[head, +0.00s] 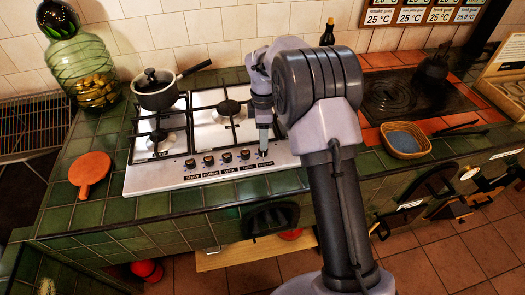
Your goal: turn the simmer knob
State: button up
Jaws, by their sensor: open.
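The white gas hob (150,178) is set in the green tiled counter. A row of dark knobs (226,157) runs along its front edge, each with a small label below. The labels are hard to read; the rightmost one (264,164) may say simmer. My gripper (263,150) points straight down over the right end of the row, above that label. It is open, and its fingers largely hide the knob there. I cannot tell whether they touch it or stand around it.
A lidded saucepan (156,92) sits on the back left burner, its handle pointing right. A big glass jar (85,70) and an orange-red paddle-shaped board (90,170) are at the left. A dark hotplate (415,97) and a wicker basket (405,140) are at the right.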

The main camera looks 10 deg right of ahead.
aim_at(263, 152)
notch_tip(263, 152, down, 6)
jog(key=shift+f+b, duration=0.2)
jog(key=shift+b, duration=0.7)
grip_shut()
